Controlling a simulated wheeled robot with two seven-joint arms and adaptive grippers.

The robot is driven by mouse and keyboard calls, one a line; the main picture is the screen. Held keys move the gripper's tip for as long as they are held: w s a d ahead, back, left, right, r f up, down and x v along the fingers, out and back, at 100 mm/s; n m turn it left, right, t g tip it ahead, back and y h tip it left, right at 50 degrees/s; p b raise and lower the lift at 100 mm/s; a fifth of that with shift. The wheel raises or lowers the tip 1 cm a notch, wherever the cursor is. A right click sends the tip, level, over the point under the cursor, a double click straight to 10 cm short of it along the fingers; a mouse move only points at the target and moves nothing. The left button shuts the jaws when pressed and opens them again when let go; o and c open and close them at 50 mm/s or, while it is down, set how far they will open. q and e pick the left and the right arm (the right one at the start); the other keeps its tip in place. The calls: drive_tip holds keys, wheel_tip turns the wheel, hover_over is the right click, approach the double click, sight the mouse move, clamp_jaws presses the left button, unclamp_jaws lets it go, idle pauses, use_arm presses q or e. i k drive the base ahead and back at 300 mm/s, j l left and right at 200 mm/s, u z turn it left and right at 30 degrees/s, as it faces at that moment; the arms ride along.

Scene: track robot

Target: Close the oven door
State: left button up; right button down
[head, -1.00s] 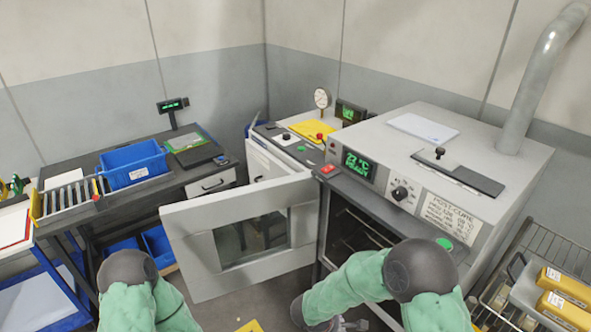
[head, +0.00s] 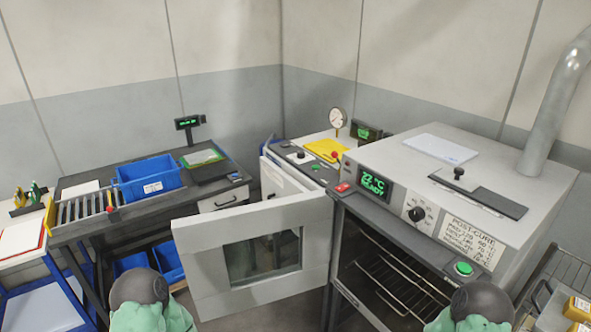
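The oven (head: 485,189) is a large grey box on the right with a green display, a dial and a label on its front. Its grey door (head: 206,258) with a dark window stands wide open, swung out to the left of the opening. Wire racks (head: 398,283) show inside the open cavity. My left arm shows at the bottom left, below the door's left edge, and my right arm at the bottom right, in front of the cavity's right side. Both grippers are out of view.
A dark bench (head: 90,222) with a roller track and a blue bin (head: 148,183) stands at the left. A bench with a gauge (head: 337,118) and a yellow sheet (head: 326,150) is behind the door. A wire rack (head: 572,268) stands right of the oven.

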sight(198, 239)
drive_tip(key=i+j+z, duration=0.15)
drive_tip(key=j+z, duration=0.25)
drive_tip(key=j, duration=0.35)
drive_tip(key=i+j+z, duration=0.1)
drive_tip(key=j+z, duration=0.25)
drive_tip(key=j, duration=0.45)
drive_tip(key=j+z, duration=0.25)
drive_tip(key=j, duration=0.25)
drive_tip(key=j+z, duration=0.25)
drive_tip(key=j, duration=0.25)
drive_tip(key=j+z, duration=0.25)
drive_tip(key=j, duration=0.25)
drive_tip(key=j+z, duration=0.2)
drive_tip(key=j, duration=0.25)
drive_tip(key=k+j+z, duration=0.25)
drive_tip(key=j, duration=0.2)
drive_tip(key=j+z, duration=0.25)
drive_tip(key=j, duration=0.25)
drive_tip(key=j+z, duration=0.25)
drive_tip(key=j, duration=0.3)
drive_tip(key=j+z, duration=0.3)
drive_tip(key=j, duration=0.25)
